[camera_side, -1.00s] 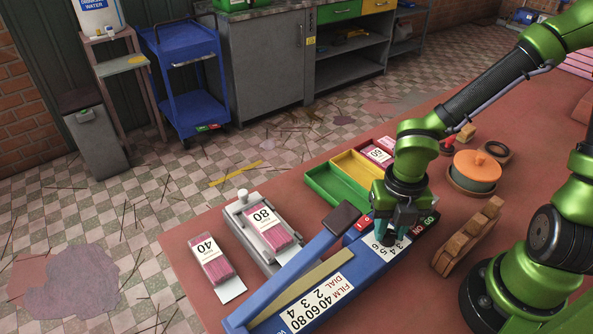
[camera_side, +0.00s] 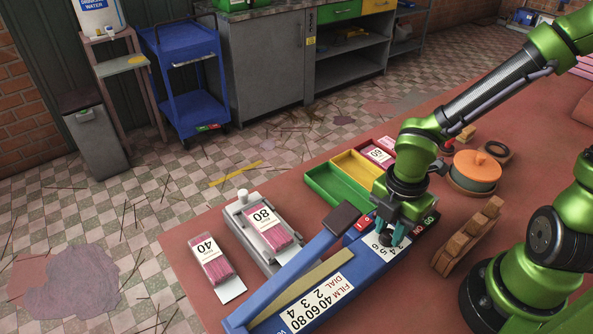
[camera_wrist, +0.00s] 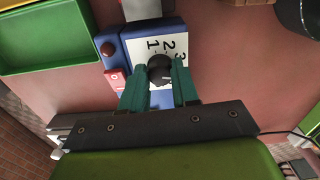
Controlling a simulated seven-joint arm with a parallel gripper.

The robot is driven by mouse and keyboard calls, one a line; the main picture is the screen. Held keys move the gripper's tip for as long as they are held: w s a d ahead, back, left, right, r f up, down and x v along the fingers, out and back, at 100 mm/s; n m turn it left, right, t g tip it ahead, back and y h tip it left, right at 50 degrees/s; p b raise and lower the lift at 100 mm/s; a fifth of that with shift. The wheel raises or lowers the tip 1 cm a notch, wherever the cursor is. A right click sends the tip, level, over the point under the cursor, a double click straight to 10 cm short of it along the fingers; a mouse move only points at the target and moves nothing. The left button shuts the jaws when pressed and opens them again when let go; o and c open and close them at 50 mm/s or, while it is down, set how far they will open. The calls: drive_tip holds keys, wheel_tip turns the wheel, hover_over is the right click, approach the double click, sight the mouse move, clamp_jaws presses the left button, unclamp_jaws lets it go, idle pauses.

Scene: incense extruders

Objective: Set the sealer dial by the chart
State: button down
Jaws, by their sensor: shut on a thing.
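The blue sealer (camera_side: 374,266) lies along the table, its long blue lever arm (camera_side: 290,277) beside a tan strip. The white chart (camera_side: 327,291) on it reads FILM 40 60 80 over DIAL 2 3 4. The dial's black knob (camera_wrist: 158,68) stands on a white number plate (camera_wrist: 152,46); 1, 2 and 3 show in the wrist view. My gripper (camera_side: 395,235) is shut on the knob, with its green fingers (camera_wrist: 159,82) on either side. The fingers hide part of the plate, and I cannot tell which number the knob points to.
A pack marked 80 (camera_side: 265,223) lies on a grey stand; one marked 40 (camera_side: 212,258) lies left of it. Green (camera_side: 336,188), yellow (camera_side: 357,170) and red trays stand behind the sealer, a 60 pack (camera_side: 379,154) in the red one. A wooden rack (camera_side: 468,236) stands right.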

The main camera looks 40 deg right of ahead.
drive_tip(key=shift+a+m, duration=0.1)
drive_tip(key=shift+m, duration=0.5)
drive_tip(key=c, duration=0.8)
unclamp_jaws()
drive_tip(key=shift+c, duration=0.2)
drive_tip(key=shift+r, duration=0.15)
